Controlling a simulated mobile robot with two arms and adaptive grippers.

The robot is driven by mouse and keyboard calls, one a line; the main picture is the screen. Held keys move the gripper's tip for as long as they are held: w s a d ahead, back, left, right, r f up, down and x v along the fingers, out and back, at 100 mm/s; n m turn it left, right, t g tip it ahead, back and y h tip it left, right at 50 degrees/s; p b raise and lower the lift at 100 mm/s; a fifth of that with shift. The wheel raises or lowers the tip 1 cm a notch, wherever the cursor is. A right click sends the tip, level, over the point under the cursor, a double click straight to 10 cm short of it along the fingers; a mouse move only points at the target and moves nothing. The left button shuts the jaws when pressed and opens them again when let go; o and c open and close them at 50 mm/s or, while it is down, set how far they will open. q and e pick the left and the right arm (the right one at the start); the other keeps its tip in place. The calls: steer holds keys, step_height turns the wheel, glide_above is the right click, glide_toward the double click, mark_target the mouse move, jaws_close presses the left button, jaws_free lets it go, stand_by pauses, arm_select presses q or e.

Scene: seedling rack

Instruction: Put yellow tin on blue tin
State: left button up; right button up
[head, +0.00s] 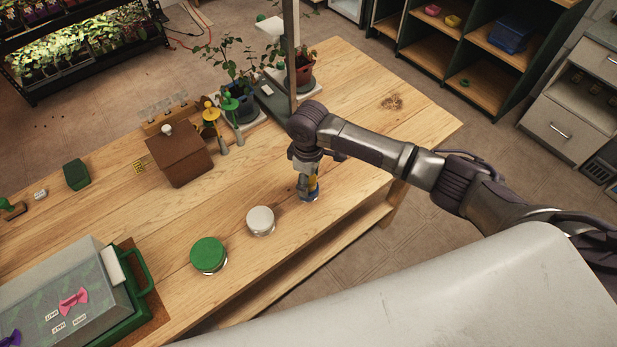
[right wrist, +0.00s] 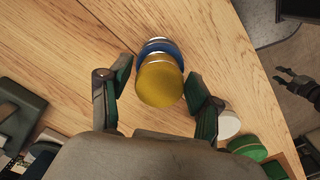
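The yellow tin (right wrist: 160,84) sits on top of the blue tin (right wrist: 158,47) in the right wrist view, stacked along the camera's line of sight. In the head view, the yellow tin (head: 312,182) shows partly behind my fingers, with the blue tin (head: 310,196) below it on the table. My right gripper (head: 308,185) points down around the yellow tin. Its fingers (right wrist: 160,88) are apart on either side, with a gap visible at the left finger. My left gripper (right wrist: 283,76) appears small beyond the table edge, its fingers seemingly apart.
A white tin (head: 260,220) and a green tin (head: 208,254) stand left of the stack along the table's front edge. A small brown house (head: 180,155) and potted plants (head: 235,85) with a metal post (head: 291,60) stand behind. The table's right end is clear.

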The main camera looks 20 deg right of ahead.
steer(key=shift+r, duration=0.1)
step_height(320, 180, up, 12)
steer(key=shift+r+b, duration=0.1)
steer(key=shift+b, duration=0.5)
stand_by(0.4)
